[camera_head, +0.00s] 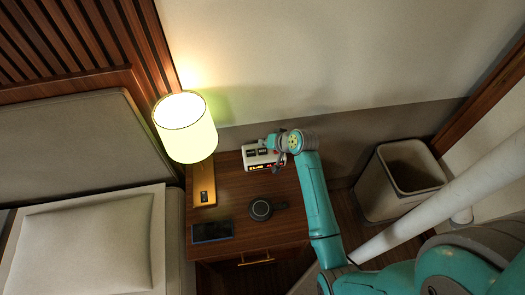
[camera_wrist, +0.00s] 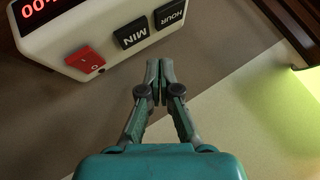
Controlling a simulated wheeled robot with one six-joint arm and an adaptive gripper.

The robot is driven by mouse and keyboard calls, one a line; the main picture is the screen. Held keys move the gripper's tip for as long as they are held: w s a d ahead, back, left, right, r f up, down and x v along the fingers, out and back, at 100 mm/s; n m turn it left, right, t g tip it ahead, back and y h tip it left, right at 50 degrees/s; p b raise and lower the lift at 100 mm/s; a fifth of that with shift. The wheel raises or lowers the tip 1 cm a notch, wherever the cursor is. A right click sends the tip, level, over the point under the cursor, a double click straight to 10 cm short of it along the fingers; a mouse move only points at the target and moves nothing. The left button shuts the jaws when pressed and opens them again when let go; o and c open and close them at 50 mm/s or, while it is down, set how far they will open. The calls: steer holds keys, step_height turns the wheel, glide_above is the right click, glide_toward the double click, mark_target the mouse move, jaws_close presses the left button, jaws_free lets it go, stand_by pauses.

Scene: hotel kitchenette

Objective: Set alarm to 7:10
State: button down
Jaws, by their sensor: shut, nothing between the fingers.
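A white alarm clock (camera_head: 250,161) stands at the back of the nightstand, its red digits too small to read in the head view. In the wrist view the clock (camera_wrist: 95,42) fills the upper left, with its lettering upside down. Its black HOUR button (camera_wrist: 170,14), black MIN button (camera_wrist: 135,32) and red rocker switch (camera_wrist: 85,60) show. The red display (camera_wrist: 42,8) is cut off by the frame edge; only some digits, zeros among them, show. My gripper (camera_wrist: 160,64) is shut and empty, its tips beside the buttons. I cannot tell whether it touches the clock.
The wooden nightstand (camera_head: 232,185) also bears a lit lamp (camera_head: 186,128), a dark phone (camera_head: 213,232) and a round black object (camera_head: 261,210). A bed with a pillow (camera_head: 85,243) is at left. A bin (camera_head: 402,182) stands at right. The wall is close behind the clock.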

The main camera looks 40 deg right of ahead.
mark_target(264, 152)
steer(key=shift+f, duration=0.95)
steer(key=shift+f, duration=0.2)
stand_by(0.7)
steer(key=shift+f, duration=0.2)
steer(key=shift+f, duration=0.4)
stand_by(0.6)
steer(key=shift+r, duration=0.15)
stand_by(0.3)
steer(key=shift+r, duration=0.65)
steer(key=shift+r, duration=2.5)
